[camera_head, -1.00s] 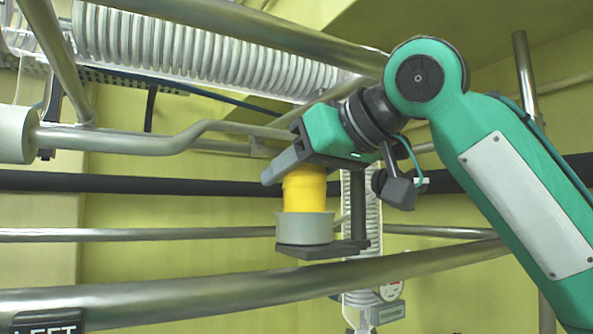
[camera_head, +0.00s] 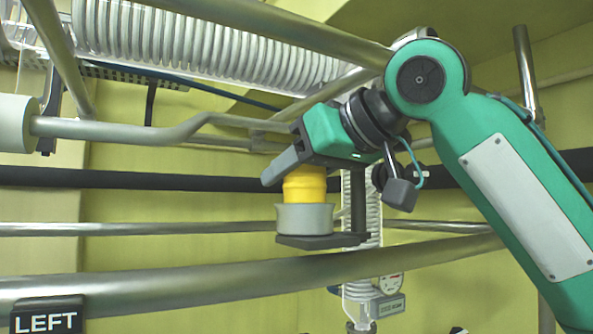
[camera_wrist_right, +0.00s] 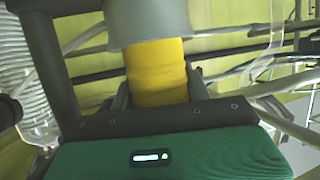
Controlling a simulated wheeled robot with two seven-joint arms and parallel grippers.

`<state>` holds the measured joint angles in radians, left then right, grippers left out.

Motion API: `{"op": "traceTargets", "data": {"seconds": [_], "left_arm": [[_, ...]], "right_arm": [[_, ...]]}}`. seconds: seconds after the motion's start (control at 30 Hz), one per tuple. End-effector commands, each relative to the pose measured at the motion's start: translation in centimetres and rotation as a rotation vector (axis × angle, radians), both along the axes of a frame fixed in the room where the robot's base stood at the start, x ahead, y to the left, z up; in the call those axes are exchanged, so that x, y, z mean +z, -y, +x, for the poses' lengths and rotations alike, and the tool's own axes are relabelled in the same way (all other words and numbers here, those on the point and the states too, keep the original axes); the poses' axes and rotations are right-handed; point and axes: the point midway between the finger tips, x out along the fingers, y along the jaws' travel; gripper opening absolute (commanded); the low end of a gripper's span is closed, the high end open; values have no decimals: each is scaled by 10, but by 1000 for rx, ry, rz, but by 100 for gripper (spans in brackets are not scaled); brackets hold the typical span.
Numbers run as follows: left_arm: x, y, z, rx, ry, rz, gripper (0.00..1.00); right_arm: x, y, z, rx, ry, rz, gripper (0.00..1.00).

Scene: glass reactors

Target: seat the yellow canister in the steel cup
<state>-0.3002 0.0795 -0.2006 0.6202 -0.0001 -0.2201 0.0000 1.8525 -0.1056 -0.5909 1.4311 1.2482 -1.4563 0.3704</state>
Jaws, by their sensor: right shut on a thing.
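The yellow canister (camera_head: 304,186) is upright, with its lower end inside the rim of the grey steel cup (camera_head: 305,217). How deep it sits is hidden by the cup wall. The cup stands on a dark bracket plate (camera_head: 322,241). My right gripper (camera_head: 287,172) is shut on the upper part of the canister, above the cup and apart from its rim. In the right wrist view the canister (camera_wrist_right: 156,73) runs between the fingers into the cup (camera_wrist_right: 146,20). My left gripper is not in view.
A thick steel rail (camera_head: 210,283) crosses in front, below the cup. A bent steel pipe (camera_head: 150,130) and a glass coil (camera_head: 210,50) lie left and above. A "LEFT" sign (camera_head: 46,317) is at lower left. A glass column (camera_head: 361,270) stands behind the bracket.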

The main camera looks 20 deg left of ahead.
Motion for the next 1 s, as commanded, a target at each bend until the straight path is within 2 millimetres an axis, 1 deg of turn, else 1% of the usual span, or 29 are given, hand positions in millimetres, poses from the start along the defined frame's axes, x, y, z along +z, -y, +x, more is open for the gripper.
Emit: {"op": "traceTargets", "data": {"seconds": [0.87,0.9,0.97,1.0], "left_arm": [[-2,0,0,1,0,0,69],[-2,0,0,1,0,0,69],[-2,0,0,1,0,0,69],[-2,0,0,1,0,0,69]], "right_arm": [[-6,0,0,0,0,0,24],[-6,0,0,0,0,0,51],[-6,0,0,0,0,0,63],[-6,0,0,0,0,0,71]]}}
